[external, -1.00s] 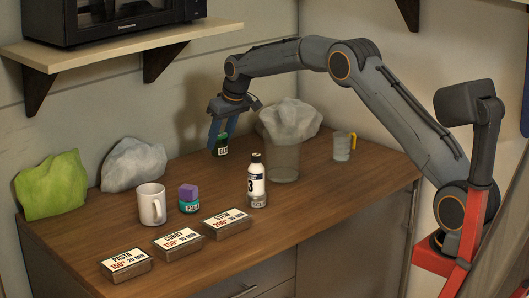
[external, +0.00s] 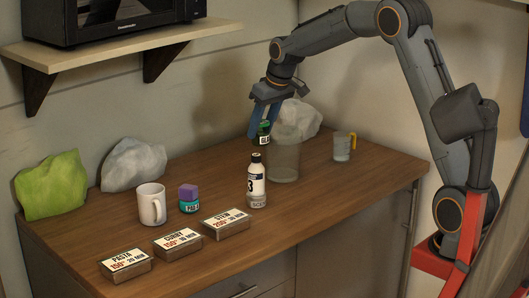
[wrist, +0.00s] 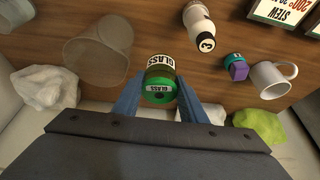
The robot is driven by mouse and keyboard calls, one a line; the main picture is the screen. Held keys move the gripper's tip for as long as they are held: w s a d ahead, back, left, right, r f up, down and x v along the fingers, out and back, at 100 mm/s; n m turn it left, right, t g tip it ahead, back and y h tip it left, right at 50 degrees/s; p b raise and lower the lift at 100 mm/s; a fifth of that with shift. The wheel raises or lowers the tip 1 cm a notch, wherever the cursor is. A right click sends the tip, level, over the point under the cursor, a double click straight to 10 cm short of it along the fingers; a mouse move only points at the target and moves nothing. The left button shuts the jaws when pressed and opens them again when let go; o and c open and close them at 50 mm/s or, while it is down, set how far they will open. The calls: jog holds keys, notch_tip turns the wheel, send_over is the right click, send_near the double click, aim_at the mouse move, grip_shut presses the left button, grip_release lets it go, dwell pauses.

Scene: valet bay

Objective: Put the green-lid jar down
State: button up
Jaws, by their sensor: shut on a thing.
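My gripper (external: 262,126) is shut on the green-lid jar (external: 264,138), a small dark jar with a white label. In the external view it holds the jar above the counter, just left of the clear bin. In the wrist view the green-lid jar (wrist: 160,82) sits between the two blue fingers of my gripper (wrist: 158,98), its green lid towards the camera and "GLASS" on its label. The jar's underside is hidden in the wrist view. The wooden counter (external: 190,226) lies below.
A clear bin (external: 285,160) stands close right of the jar, and a white bottle (external: 256,180) stands in front. A purple-lid jar (external: 189,200), white mug (external: 152,204), label boxes (external: 226,223) and glass mug (external: 342,150) also stand here. The counter behind the purple-lid jar is clear.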

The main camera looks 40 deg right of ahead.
jog(key=s+a, duration=0.2)
jog(key=s, duration=1.1)
jog(key=w+a+f+n+y+b, duration=0.15)
jog(key=w+a, duration=0.35)
jog(key=a, duration=0.8)
jog(key=w+a+n, duration=0.2)
jog(key=w+a, duration=0.2)
jog(key=a, duration=1)
jog(key=w+a+f+n+y, duration=0.15)
jog(key=w+a, duration=0.35)
jog(key=a, duration=0.8)
jog(key=s+a+f+n+g, duration=0.1)
jog(key=s+a+f+n, duration=0.1)
jog(key=a, duration=1)
notch_tip(320, 180, down, 10)
jog(key=shift+w+r+p, duration=0.15)
jog(key=shift+p, duration=1.1)
jog(key=o, duration=1)
jog(key=shift+f, duration=0.2)
jog(key=shift+c, duration=0.2)
jog(key=shift+o, duration=0.3)
